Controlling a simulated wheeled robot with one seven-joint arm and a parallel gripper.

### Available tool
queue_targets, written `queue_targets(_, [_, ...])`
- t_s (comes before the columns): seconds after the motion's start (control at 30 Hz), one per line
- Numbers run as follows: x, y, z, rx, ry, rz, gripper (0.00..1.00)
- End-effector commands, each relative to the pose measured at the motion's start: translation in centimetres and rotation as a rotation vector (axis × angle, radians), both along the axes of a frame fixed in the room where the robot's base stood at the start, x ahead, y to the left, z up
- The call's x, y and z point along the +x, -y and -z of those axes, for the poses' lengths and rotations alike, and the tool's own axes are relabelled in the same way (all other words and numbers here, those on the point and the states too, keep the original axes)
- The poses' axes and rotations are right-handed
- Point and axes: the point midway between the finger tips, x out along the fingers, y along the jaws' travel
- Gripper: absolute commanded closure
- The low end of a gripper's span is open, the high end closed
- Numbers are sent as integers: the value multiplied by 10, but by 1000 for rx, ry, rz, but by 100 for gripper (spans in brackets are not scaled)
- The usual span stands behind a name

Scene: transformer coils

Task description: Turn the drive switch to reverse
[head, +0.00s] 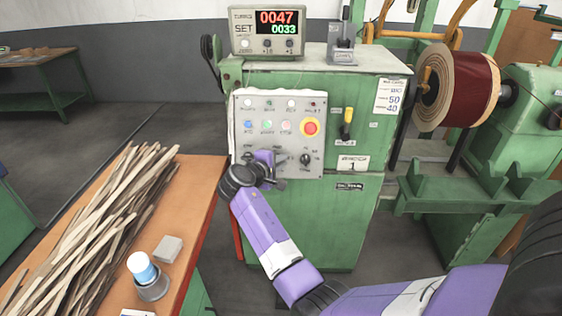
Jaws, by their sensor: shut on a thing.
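A grey control panel (236,125) with several coloured buttons, a red emergency stop (311,127) on a yellow ring and black rotary knobs is fixed to the front of a green machine cabinet (300,225). One black rotary knob (305,159) shows at the panel's lower right. My gripper (277,183) is at the panel's lower middle, at the end of my purple arm. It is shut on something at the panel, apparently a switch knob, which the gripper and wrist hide. I cannot read the switch's label or its position.
A counter display (267,32) reading 0047 and 0033 stands on the cabinet. A yellow-handled lever (347,122) is right of the panel. An orange-topped table (203,180) with wooden strips (100,220) and a cup-like holder (151,285) is at left. A coil (465,85) is at right.

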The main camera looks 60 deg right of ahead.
Motion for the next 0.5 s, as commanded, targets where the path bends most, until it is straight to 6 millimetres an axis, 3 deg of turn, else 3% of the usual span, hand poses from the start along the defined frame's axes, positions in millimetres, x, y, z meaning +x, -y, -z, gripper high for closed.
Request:
queue_targets(0.03, [11, -6, 2, 6, 11, -27, 100])
queue_targets(0.47, [12, -6, 1, 9, 22, -23, 100])
queue_targets(0.5, [12, -6, 1, 9, 22, -23, 88])
